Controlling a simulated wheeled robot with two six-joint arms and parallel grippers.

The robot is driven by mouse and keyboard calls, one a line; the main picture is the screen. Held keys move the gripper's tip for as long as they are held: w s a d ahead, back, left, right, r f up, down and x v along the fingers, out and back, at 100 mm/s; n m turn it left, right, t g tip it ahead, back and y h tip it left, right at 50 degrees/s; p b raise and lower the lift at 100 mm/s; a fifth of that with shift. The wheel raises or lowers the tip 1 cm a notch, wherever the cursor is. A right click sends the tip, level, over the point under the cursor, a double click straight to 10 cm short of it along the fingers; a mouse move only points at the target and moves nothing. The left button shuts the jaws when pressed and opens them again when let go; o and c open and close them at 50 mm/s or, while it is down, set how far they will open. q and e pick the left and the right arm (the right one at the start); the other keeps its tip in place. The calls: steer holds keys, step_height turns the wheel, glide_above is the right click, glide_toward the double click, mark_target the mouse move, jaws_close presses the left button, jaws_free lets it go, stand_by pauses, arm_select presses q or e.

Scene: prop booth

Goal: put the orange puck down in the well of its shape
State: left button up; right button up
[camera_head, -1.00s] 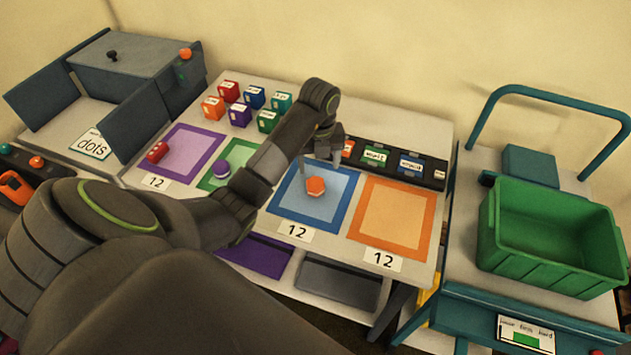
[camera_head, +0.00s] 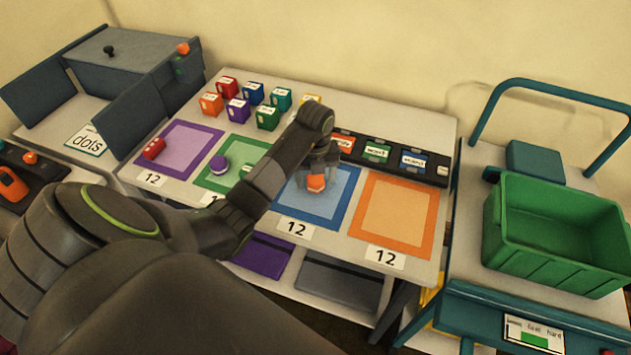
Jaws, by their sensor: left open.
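The orange puck (camera_head: 316,184) lies on the blue-bordered mat (camera_head: 309,221) on the table. My left gripper (camera_head: 317,177) is open, pointing down right over the puck, with its fingers beside it. I cannot tell whether the fingers touch the puck. No well with a clear matching shape can be made out in this view. My right gripper is not in view.
An orange mat (camera_head: 394,216), a purple mat (camera_head: 182,151) with a red piece (camera_head: 153,149), and a green mat (camera_head: 221,178) with a purple puck (camera_head: 217,164) share the table. Several coloured blocks (camera_head: 267,118) stand behind. A green crate (camera_head: 555,233) stands right.

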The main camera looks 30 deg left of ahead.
mark_target(316, 177)
arm_select(q)
steer(key=shift+c, duration=0.4)
steer(key=c, duration=1.1)
step_height(316, 177, up, 6)
steer(key=shift+w+f, duration=0.1)
steer(key=shift+f, duration=0.05)
step_height(316, 177, up, 3)
steer(key=p, duration=0.3)
steer(key=shift+p, duration=0.3)
steer(key=shift+r+p, duration=0.6)
